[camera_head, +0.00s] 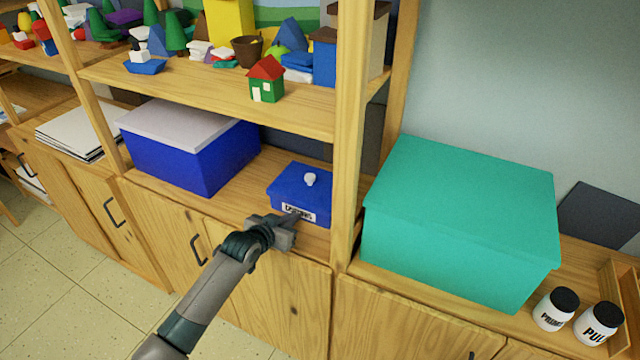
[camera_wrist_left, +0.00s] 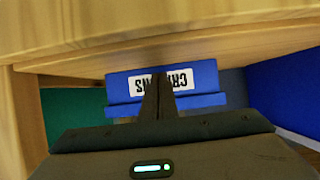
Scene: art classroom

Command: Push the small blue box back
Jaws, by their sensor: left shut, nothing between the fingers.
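The small blue box (camera_head: 300,188) stands on the lower shelf, with a white knob on its lid and a white label on its front. In the left wrist view the box (camera_wrist_left: 205,80) appears upside down, with its label facing the camera. My left gripper (camera_head: 296,217) is shut and empty, with its fingertips at the front face of the box, over the label. In the left wrist view the closed fingers (camera_wrist_left: 157,95) cover the middle of the label. I cannot tell for certain whether they touch it. My right gripper is not in view.
A larger blue box with a pale lid (camera_head: 190,145) stands to the left. A wooden upright (camera_head: 347,130) stands close on the right, with a teal box (camera_head: 460,215) beyond it. The upper shelf (camera_head: 210,88) with toys overhangs the space behind.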

